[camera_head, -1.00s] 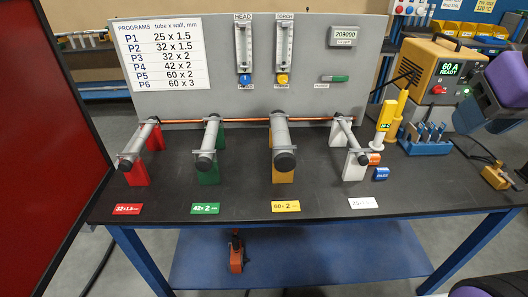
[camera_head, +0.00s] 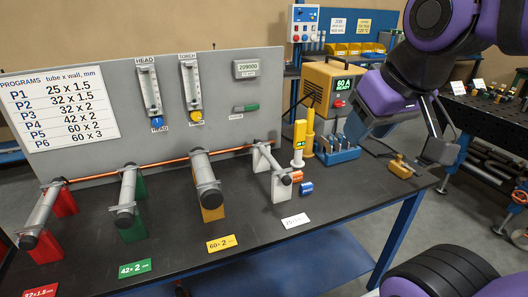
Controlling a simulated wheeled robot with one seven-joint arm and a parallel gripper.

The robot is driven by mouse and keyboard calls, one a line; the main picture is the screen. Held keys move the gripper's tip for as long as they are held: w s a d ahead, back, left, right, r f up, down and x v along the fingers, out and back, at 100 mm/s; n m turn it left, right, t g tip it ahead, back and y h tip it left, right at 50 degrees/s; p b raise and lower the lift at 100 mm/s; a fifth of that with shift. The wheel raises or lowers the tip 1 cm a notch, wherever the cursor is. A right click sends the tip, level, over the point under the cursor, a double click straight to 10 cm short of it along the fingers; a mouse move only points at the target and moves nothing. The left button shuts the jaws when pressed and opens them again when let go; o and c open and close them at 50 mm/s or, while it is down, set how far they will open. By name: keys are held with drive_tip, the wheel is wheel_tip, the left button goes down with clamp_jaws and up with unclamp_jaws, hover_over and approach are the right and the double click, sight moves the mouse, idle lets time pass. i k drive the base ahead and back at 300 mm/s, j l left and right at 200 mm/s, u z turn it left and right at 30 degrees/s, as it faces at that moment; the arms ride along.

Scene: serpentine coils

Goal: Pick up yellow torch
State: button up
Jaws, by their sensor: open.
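A small yellow tool (camera_head: 401,166), which looks like the yellow torch, lies on the dark bench top near its right end. A dark cable runs from it toward the power source. My gripper (camera_head: 398,142) hangs just above and behind it in the picture, with its grey fingers spread apart. Nothing shows between the fingers. I cannot tell the exact gap between the gripper and the tool. Two upright yellow cylinders (camera_head: 300,142) stand left of the gripper, one with a green label.
A blue block with grey tools (camera_head: 337,152) and a yellow power source (camera_head: 330,88) stand close left of my gripper. Tubes on red, green, yellow and white stands (camera_head: 282,186) fill the left. The bench front near the white label (camera_head: 295,221) is clear.

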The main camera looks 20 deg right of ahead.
sight(311, 111)
drive_tip(key=i+l, duration=0.15)
drive_tip(key=l, duration=0.2)
drive_tip(key=i+l, duration=0.15)
drive_tip(key=l, duration=0.15)
drive_tip(key=i+l, duration=0.15)
drive_tip(key=l, duration=0.2)
drive_tip(key=i+l, duration=0.15)
drive_tip(key=l, duration=0.15)
drive_tip(key=i+l, duration=0.15)
drive_tip(key=l, duration=0.2)
